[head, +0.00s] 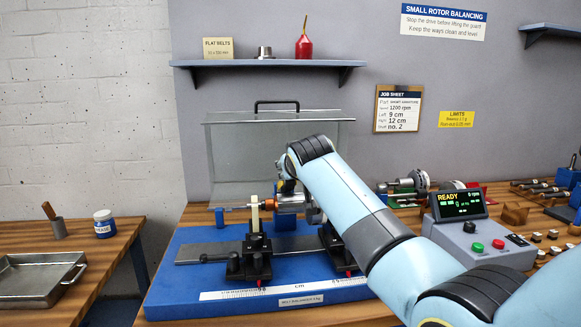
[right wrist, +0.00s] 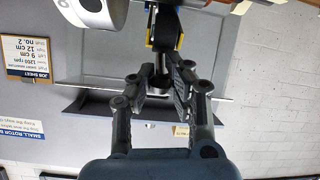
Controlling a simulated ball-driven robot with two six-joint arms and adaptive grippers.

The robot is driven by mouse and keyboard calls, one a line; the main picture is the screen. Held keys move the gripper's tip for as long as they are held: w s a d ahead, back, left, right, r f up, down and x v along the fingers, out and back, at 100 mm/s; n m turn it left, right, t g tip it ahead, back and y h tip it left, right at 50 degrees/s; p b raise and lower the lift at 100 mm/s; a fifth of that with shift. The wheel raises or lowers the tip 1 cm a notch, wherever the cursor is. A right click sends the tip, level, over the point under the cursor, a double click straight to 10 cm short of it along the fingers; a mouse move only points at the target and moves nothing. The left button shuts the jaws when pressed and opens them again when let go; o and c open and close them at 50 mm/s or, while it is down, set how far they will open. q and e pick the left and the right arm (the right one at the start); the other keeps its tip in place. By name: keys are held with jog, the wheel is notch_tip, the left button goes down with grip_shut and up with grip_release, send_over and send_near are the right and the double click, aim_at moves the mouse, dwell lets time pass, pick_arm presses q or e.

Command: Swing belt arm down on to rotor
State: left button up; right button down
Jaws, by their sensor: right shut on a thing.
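The silver rotor (head: 290,203) with a copper-coloured part lies across the balancing stand on the blue base (head: 190,262). My right arm crosses the head view and hides much of the rotor's right side. My right gripper (head: 287,178) is just above the rotor, mostly hidden by its wrist. In the right wrist view its fingers (right wrist: 159,76) are closed around a dark piece with a metal end, apparently the belt arm's handle. A black and yellow part of the belt arm (right wrist: 164,27) shows beyond them. Belt contact with the rotor cannot be made out. My left gripper is out of view.
The clear guard (head: 228,160) with a black handle stands behind the rotor. Black supports (head: 250,258) rise from the base. The control box (head: 478,242), reading READY and 0 rpm, stands at right. A metal tray (head: 38,281) is on the left table.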

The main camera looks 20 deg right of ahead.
jog(key=shift+r, duration=0.15)
dwell(0.3)
jog(key=c, duration=1.5)
grip_release()
jog(key=shift+o, duration=0.6)
jog(key=shift+s, duration=0.1)
jog(key=v, duration=1.2)
jog(key=shift+f, duration=0.35)
jog(key=shift+a, duration=0.1)
